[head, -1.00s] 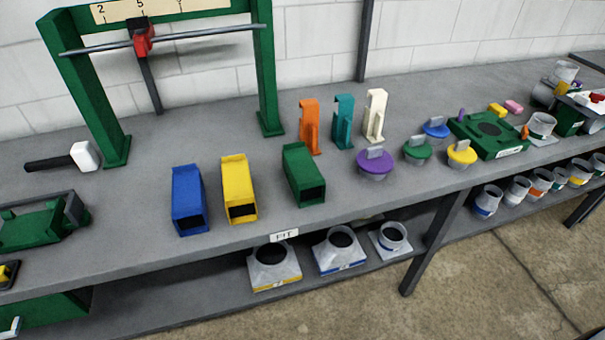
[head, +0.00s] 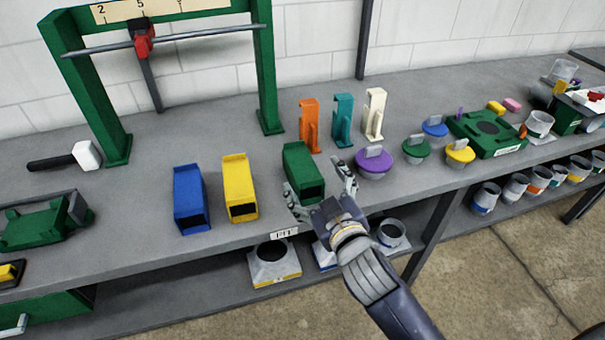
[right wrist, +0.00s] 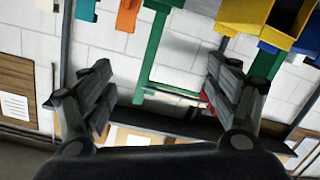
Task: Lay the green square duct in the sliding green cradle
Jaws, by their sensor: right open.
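The green square duct (head: 302,166) lies on the bench with its dark open end facing the front edge. My right gripper (head: 315,174) is open, its fingers on either side of the duct's near end; I cannot tell whether they touch it. The right wrist view shows both fingers (right wrist: 158,92) spread with nothing between them; the green duct is not clear there. A green fixture with a grey end block (head: 38,224), apparently the sliding cradle, sits at the bench's left end and looks empty. My left gripper is not in view.
A yellow duct (head: 239,188) and a blue duct (head: 190,198) lie left of the green one. Orange (head: 309,124), teal and white uprights stand behind. A purple lidded piece (head: 374,163) is close on the right. A green frame (head: 97,95) stands behind.

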